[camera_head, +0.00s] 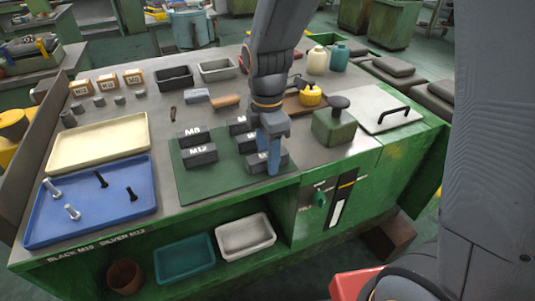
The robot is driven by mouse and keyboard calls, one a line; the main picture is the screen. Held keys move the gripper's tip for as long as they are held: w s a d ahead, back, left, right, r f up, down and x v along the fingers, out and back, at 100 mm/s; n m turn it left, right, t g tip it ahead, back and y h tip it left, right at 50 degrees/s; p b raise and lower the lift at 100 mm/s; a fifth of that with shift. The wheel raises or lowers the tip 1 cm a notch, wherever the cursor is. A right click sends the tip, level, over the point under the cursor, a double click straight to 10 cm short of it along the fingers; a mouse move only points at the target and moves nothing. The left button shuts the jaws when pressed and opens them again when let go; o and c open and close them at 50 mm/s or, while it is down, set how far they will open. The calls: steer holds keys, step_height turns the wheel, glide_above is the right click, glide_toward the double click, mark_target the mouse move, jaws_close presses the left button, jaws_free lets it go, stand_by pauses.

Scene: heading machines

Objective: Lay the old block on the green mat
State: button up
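The green mat (218,182) lies on the bench in front of my arm. Several dark grey blocks stand on it, among them one marked M8 (192,136) and one marked M12 (201,157). I cannot tell which block is the old one. My gripper (268,163) points down over the mat's right part, its blue fingers at a grey block (281,160) near the front right corner. The fingers overlap this block and partly hide its label. I cannot tell whether they grip it or only stand beside it.
A blue tray (80,222) with several bolts and a cream tray (98,143) lie left of the mat. A green block with a black knob (334,128) stands to the right, near a grey plate with a handle (375,98). Small bins (217,69) stand behind.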

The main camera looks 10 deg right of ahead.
step_height(320, 180, up, 12)
steer(key=b, duration=0.2)
steer(key=s+d+f+m, duration=0.1)
steer(key=d+f+m, duration=0.1)
steer(key=m, duration=0.1)
steer(key=s+d+f+m, duration=0.1)
steer(key=d+f+m, duration=0.2)
steer(key=m, duration=0.1)
steer(key=s+d+f+m, duration=0.1)
steer(key=d+f+m, duration=0.1)
steer(key=m, duration=0.2)
steer(key=shift+d+f, duration=0.35)
steer(key=shift+f, duration=0.05)
steer(key=s+d+f+m+t, duration=0.1)
steer(key=s+d+f+m, duration=0.3)
steer(key=m, duration=0.6)
steer(key=shift+s+d+f, duration=0.3)
steer(key=shift+d+f, duration=0.25)
steer(key=shift+f, duration=0.15)
